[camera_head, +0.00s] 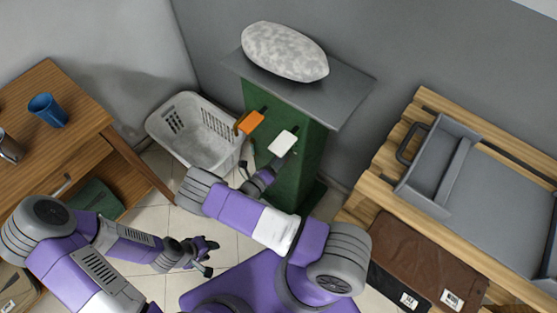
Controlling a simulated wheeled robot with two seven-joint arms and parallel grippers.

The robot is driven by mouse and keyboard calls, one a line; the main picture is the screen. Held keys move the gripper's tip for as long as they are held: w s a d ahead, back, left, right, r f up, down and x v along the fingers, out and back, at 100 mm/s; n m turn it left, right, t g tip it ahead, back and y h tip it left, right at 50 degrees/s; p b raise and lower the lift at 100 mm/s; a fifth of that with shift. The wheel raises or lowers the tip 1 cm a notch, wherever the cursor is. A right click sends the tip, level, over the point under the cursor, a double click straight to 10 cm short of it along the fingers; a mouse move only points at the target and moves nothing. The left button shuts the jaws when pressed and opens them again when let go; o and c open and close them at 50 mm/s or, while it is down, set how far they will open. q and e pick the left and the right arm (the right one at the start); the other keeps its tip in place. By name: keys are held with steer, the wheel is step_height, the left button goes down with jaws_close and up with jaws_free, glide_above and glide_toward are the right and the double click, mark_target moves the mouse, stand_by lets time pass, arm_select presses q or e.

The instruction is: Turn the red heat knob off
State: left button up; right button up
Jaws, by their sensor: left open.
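I cannot make out a red knob in the head view. A green cabinet (310,160) with a grey top stands at the back centre.
A grey padded cushion (285,52) lies on the cabinet top. A white laundry basket (160,126) stands to its left. A wooden table (82,108) with a blue cup (47,110) is at left. A slatted wooden bench (385,160) with a grey tray is at right.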

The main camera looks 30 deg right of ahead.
steer(key=shift+n, duration=0.5)
steer(key=o, duration=1)
steer(key=shift+o, duration=0.2)
steer(key=shift+a, duration=0.1)
steer(key=v, duration=0.7)
steer(key=shift+a+p, duration=0.2)
steer(key=shift+p, duration=0.25)
steer(key=shift+s, duration=0.15)
